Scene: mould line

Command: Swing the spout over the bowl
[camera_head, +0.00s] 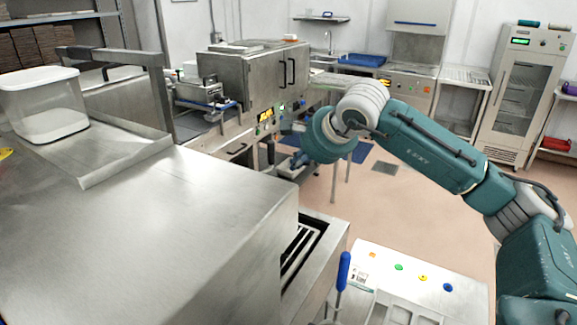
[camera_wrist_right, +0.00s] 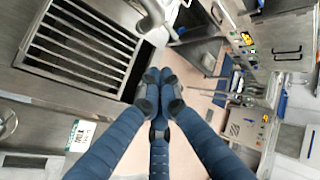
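My right gripper (camera_head: 287,130) reaches in from the right in the head view, mostly hidden behind its own wrist, in front of the metal machine. In the right wrist view its blue fingers (camera_wrist_right: 160,95) have dark tips close together, with no object seen between them. Whether they touch is unclear. A curved grey metal pipe, possibly the spout (camera_wrist_right: 151,16), shows at the top edge of the wrist view, beyond the fingertips and apparently apart from them. I cannot make out the bowl in either view. My left gripper is not in view.
A large steel housing (camera_head: 180,235) fills the left foreground, with a clear plastic tub (camera_head: 45,105) behind. A barred opening (camera_wrist_right: 80,45) shows in the wrist view. A blue-handled lever (camera_head: 343,270) stands by a button panel (camera_head: 400,268). Floor (camera_head: 420,215) is open beyond.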

